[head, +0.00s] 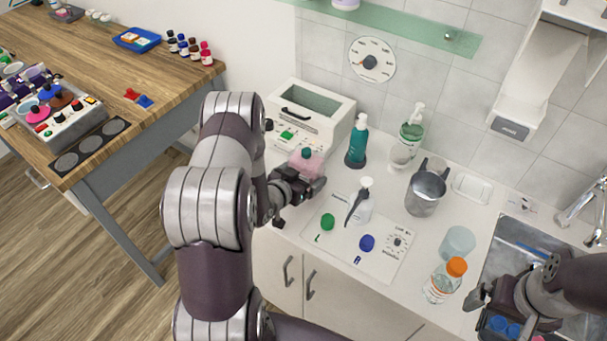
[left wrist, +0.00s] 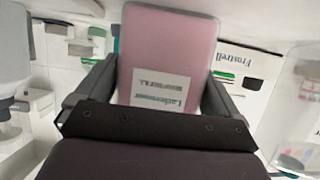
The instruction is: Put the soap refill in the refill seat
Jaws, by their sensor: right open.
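The soap refill is a pink pack (head: 309,165) with a dark green cap and a white label, which reads mirrored in the left wrist view (left wrist: 165,55). My left gripper (head: 307,182) is shut on it, a finger on each side, and holds it in front of the white box at the counter's left. I cannot tell whether this recess is the refill seat. My right gripper (head: 497,312) is open at the lower right, by the sink, partly hidden by its own arm.
An orange-capped bottle (head: 441,285) and clear cup (head: 457,243) stand near the sink (head: 492,262). A white wall dispenser (head: 540,70) hangs above.

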